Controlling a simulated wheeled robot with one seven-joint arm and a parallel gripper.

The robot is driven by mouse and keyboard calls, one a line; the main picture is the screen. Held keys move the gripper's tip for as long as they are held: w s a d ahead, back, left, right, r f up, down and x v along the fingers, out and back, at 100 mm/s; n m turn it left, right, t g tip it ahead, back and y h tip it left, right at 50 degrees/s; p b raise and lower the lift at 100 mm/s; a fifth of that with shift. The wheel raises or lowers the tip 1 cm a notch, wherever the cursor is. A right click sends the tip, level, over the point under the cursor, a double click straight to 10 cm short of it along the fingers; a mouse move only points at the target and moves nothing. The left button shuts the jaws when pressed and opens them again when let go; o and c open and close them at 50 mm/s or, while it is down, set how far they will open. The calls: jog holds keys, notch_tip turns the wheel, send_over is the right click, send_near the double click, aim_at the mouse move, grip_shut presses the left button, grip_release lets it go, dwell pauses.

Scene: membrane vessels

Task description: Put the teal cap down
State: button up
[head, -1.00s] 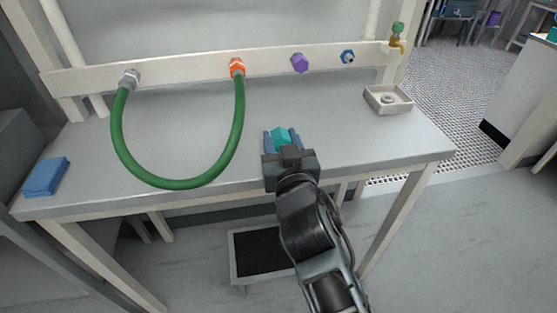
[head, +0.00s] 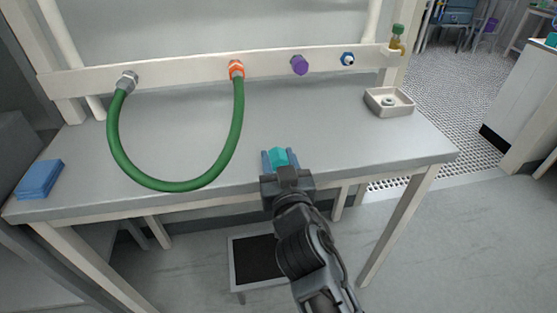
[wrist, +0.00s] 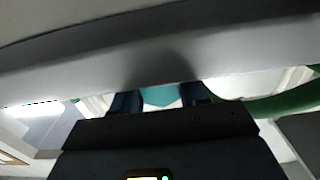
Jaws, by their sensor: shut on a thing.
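The teal cap (head: 278,156) is between the fingers of my gripper (head: 280,160), near the front edge of the grey table (head: 330,135). My gripper is shut on the cap. In the wrist view the cap (wrist: 161,96) shows between the two dark blue fingers, close to a pale grey surface; I cannot tell whether it touches that surface. My gripper's body hides the cap's lower part in the head view.
A green hose (head: 170,187) loops over the table's left part from a rail (head: 190,75). The rail also bears a purple cap (head: 299,65) and a blue fitting (head: 347,59). A square tray (head: 389,102) stands at right, a blue cloth (head: 40,179) at left. Tabletop right of my gripper is clear.

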jog(key=o, duration=1.3)
jog(key=shift+s+r+p, duration=0.1)
jog(key=shift+r+p, duration=0.3)
jog(key=shift+p, duration=0.25)
jog(key=b+v, duration=0.2)
jog(key=v, duration=1)
jog(key=shift+f, duration=0.1)
